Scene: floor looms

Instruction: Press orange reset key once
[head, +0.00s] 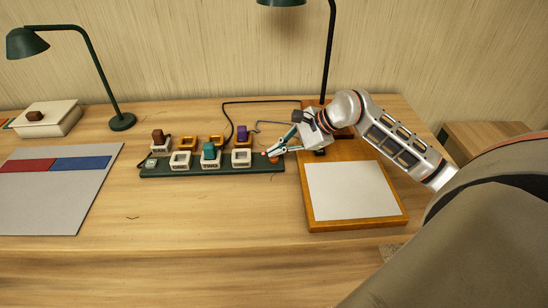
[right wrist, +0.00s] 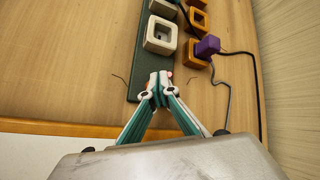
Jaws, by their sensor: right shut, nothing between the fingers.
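A long dark green board (head: 222,168) lies on the table with white sockets along it. A small orange-red spot, probably the reset key (head: 275,160), shows at the board's right end, mostly hidden by my right gripper (head: 268,153). My right gripper is shut and empty, its fingertips low over that end. In the right wrist view its closed tips (right wrist: 159,85) cover the near end of the green board (right wrist: 143,60), and only a sliver of pinkish colour shows beside them. I cannot tell whether the tips touch the key. My left gripper is out of view.
A teal block (head: 209,149) sits in a white socket; a brown block (head: 158,135) and a purple block (head: 242,132) stand behind. A wooden board with white sheet (head: 350,190) lies right, a grey mat (head: 60,200) left. The front table is clear.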

